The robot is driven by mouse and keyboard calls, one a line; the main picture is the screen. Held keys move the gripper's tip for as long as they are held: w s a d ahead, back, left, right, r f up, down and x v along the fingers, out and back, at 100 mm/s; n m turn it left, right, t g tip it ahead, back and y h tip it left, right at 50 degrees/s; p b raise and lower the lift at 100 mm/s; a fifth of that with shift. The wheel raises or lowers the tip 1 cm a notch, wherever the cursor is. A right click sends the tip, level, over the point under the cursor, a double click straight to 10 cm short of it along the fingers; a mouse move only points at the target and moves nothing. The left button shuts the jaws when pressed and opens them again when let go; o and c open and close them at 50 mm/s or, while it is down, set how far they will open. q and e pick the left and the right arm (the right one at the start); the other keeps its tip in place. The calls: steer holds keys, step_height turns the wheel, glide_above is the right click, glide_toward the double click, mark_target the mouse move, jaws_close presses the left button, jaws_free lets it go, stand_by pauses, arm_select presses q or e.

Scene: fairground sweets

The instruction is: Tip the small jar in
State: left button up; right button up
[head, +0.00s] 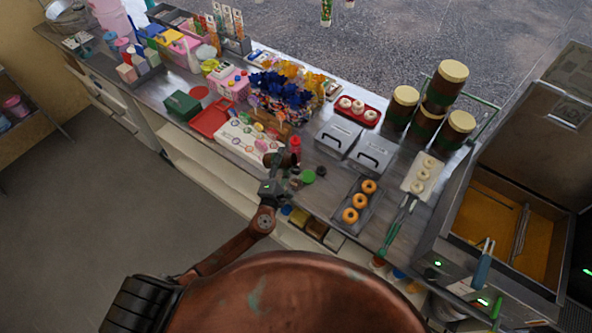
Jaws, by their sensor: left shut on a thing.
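My left gripper (281,163) is over the front edge of the counter, near the middle of the head view. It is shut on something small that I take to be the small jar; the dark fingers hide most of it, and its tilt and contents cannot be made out. A red bottle (295,144) stands just beyond the fingers. A green round lid or dish (308,177) and a small dark round piece (321,171) lie to the right of the gripper. My right gripper is not in view.
Two grey lidded bins (368,156), a tray of orange rings (354,206) and a tray of pale rings (424,178) stand to the right. Several big jars (452,71) stand behind. A white board with sweets (240,146) and a red tray (208,120) lie left.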

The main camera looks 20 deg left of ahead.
arm_select(q)
steer(key=shift+r, duration=0.15)
steer(key=shift+r+m+p, duration=0.2)
steer(key=shift+m+p, duration=0.4)
steer(key=shift+p, duration=0.35)
stand_by(0.6)
steer(key=shift+d+r+m+p, duration=0.1)
steer(key=shift+r+m+p, duration=0.15)
steer(key=shift+m+p, duration=0.4)
stand_by(0.3)
steer(key=shift+p, duration=0.35)
stand_by(0.4)
